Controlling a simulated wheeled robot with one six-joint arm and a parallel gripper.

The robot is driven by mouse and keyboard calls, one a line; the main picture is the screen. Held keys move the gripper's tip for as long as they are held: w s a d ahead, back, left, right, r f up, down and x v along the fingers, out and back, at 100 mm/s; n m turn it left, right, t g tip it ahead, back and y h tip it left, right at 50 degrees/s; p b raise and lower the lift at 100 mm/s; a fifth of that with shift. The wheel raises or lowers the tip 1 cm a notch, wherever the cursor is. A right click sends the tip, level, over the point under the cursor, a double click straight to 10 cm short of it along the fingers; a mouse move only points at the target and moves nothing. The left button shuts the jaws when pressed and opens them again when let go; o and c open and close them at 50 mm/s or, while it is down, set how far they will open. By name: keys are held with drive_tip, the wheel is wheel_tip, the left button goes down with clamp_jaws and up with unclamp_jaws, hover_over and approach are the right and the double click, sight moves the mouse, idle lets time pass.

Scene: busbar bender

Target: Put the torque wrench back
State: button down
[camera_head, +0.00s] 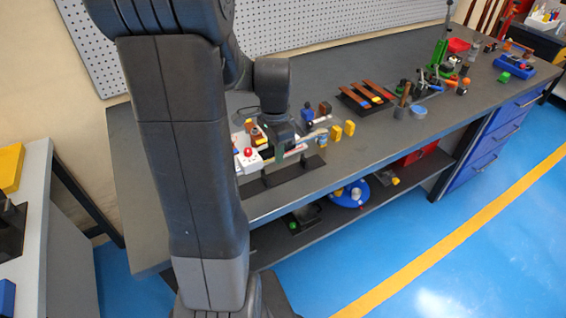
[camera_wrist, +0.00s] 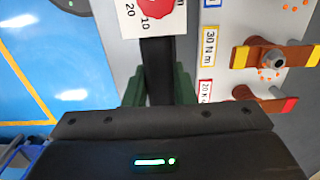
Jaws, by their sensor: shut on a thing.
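My gripper (camera_wrist: 160,92) shows at the bottom of the wrist view, its two green fingers closed on the black bar of the torque wrench (camera_wrist: 158,68). The bar runs up the picture and passes out of sight at a white dial plate with a red disc (camera_wrist: 152,12). In the head view my gripper (camera_head: 287,150) is low over the near left part of the bench, and the wrench is hard to make out there. A low dark rack with short posts (camera_head: 290,178) stands at the bench's front edge, just below my gripper in the picture.
Bare bench top (camera_head: 390,148) lies further right along the front.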

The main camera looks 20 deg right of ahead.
wheel_tip(320, 180, down, 5)
drive_tip(key=shift+r, duration=0.1)
idle(0.4)
drive_tip(key=shift+f+b, duration=0.5)
drive_tip(key=shift+f, duration=0.15)
drive_tip(key=c, duration=1.2)
unclamp_jaws()
drive_tip(key=shift+r, duration=0.1)
wheel_tip(320, 180, up, 13)
drive_tip(key=shift+r+p, duration=0.1)
drive_tip(key=shift+p, duration=0.55)
